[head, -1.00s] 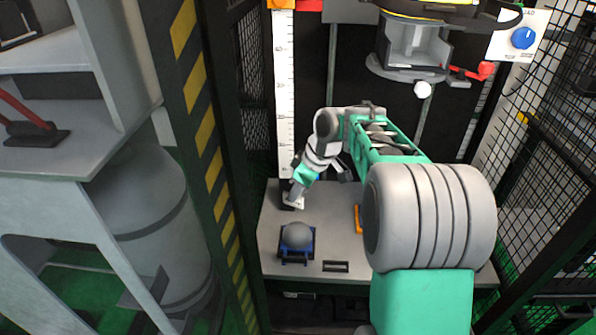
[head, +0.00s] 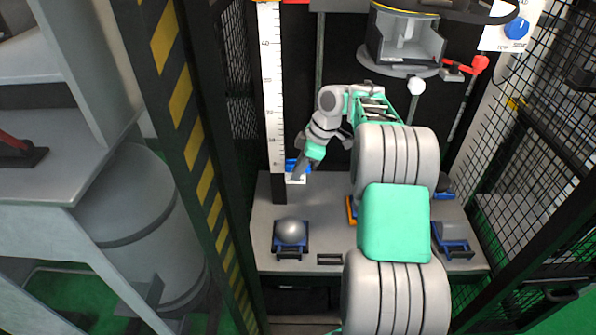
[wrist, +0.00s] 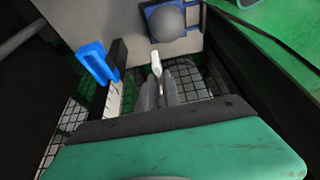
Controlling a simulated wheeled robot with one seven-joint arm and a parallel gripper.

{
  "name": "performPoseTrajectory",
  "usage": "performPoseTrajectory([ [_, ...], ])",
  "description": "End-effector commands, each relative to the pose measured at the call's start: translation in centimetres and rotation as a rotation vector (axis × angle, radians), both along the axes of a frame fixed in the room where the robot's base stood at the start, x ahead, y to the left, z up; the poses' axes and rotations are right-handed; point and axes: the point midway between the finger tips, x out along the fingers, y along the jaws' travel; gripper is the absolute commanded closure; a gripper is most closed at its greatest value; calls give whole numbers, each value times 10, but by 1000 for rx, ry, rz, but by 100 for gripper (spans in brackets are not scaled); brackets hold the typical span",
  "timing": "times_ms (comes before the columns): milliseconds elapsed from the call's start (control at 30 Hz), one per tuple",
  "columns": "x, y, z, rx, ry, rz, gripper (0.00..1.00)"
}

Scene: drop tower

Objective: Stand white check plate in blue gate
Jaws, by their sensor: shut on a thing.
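The white check plate (wrist: 156,62) shows in the wrist view as a small white piece between my fingertips. My gripper (wrist: 157,90) is shut on it. In the head view the plate (head: 295,181) is a small pale patch at the tip of my gripper (head: 299,172), above the grey deck and close to the ruler's foot. The blue gate (head: 292,164) is just behind my gripper there, partly hidden by it. In the wrist view the blue gate (wrist: 97,62) is an upright frame left of the plate, apart from it.
A grey ball sits in a blue cradle (head: 291,250) at the deck's front left. A tall white ruler (head: 272,90) stands on a dark foot (head: 279,189). Black mesh (head: 510,150) closes the right side. A grey catcher (head: 405,45) hangs above the deck.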

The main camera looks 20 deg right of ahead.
Motion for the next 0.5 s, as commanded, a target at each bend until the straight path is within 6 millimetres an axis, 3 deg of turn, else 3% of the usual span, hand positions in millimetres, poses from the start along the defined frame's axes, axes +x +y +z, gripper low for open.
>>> performPoseTrajectory([
  [500, 49, -20, 1, 1, 2, 1, 100],
])
